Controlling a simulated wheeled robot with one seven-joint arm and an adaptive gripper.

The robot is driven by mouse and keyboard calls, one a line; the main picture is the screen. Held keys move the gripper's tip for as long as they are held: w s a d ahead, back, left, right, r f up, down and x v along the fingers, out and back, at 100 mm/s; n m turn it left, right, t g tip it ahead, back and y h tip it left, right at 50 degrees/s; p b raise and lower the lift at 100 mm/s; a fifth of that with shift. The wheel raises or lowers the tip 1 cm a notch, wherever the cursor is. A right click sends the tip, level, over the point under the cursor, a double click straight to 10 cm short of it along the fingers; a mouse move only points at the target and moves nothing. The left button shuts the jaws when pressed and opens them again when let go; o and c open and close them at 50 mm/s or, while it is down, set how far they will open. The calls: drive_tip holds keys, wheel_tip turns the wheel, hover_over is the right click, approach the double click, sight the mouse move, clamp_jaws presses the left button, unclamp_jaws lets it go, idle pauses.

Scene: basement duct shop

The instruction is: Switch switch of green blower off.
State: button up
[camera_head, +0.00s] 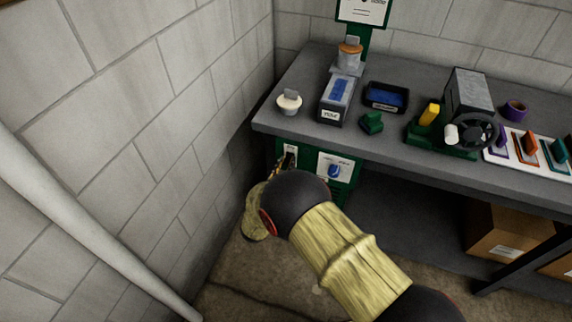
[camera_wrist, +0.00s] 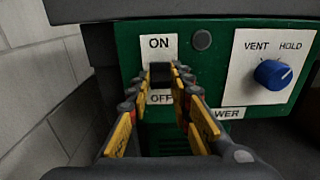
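The green blower (camera_wrist: 130,42) is a green box under the bench top; it also shows in the head view (camera_head: 345,189). Its switch (camera_wrist: 160,75) is a dark lever on a white plate (camera_wrist: 156,44), with ON above and OFF below. The lever's position is hard to tell. My gripper (camera_wrist: 162,72) is in front of the plate, with its fingertips on either side of the switch and a gap between them. I cannot tell whether they touch it. In the head view, my arm hides most of the gripper (camera_head: 288,163).
A blue VENT/HOLD knob (camera_wrist: 273,74) is to the right of the switch, with a round dark button (camera_wrist: 202,39) between. A block wall (camera_head: 200,80) stands close on the left. The bench (camera_head: 390,147) overhangs the blower and holds several items.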

clamp_jaws()
drive_tip(key=shift+f, duration=0.1)
drive_tip(key=shift+w+f+t+h, duration=0.1)
drive_tip(key=shift+f+t+h, duration=0.25)
drive_tip(key=shift+t, duration=0.5)
drive_tip(key=shift+f+t+h, duration=0.25)
drive_tip(key=shift+f+t, duration=0.05)
drive_tip(key=shift+t, duration=0.55)
drive_tip(key=shift+o, duration=2.2)
unclamp_jaws()
drive_tip(key=shift+o, duration=0.4)
